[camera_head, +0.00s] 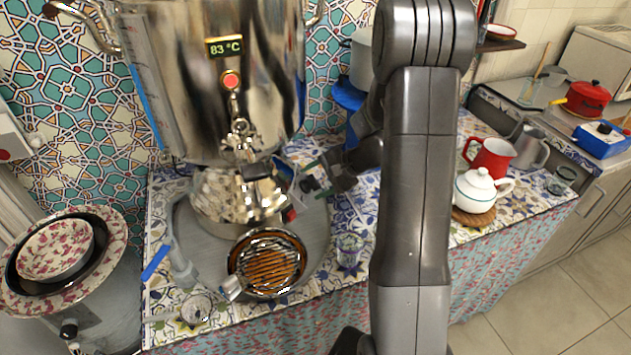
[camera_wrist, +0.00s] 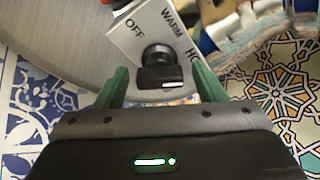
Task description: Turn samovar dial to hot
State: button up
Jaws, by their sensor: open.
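The large shiny metal samovar (camera_head: 190,60) stands on the tiled table, with a display reading 83 °C. Its dial is a black knob (camera_wrist: 157,62) on a pale plate (camera_wrist: 190,22) marked OFF, WARM and a partly hidden HO. The knob has a small white mark on its near face; I cannot tell which label it is set to. My gripper (camera_head: 312,175) is beside the samovar's lower right side. In the wrist view its green fingers (camera_wrist: 161,84) are open, one on each side of the knob, with gaps visible.
A round drip grate (camera_head: 268,262) sits in front of the samovar base. A small glass (camera_head: 349,248) stands right of it. A white teapot (camera_head: 478,190) and a red pitcher (camera_head: 492,155) stand further right. Patterned bowls (camera_head: 55,250) are at left.

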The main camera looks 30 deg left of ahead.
jog(key=v, duration=1.3)
jog(key=shift+r, duration=0.2)
jog(key=x, duration=1.4)
jog(key=shift+d+f, duration=0.1)
jog(key=shift+b, duration=0.3)
jog(key=shift+d+n, duration=0.1)
jog(key=shift+n, duration=0.5)
jog(key=shift+m, duration=0.3)
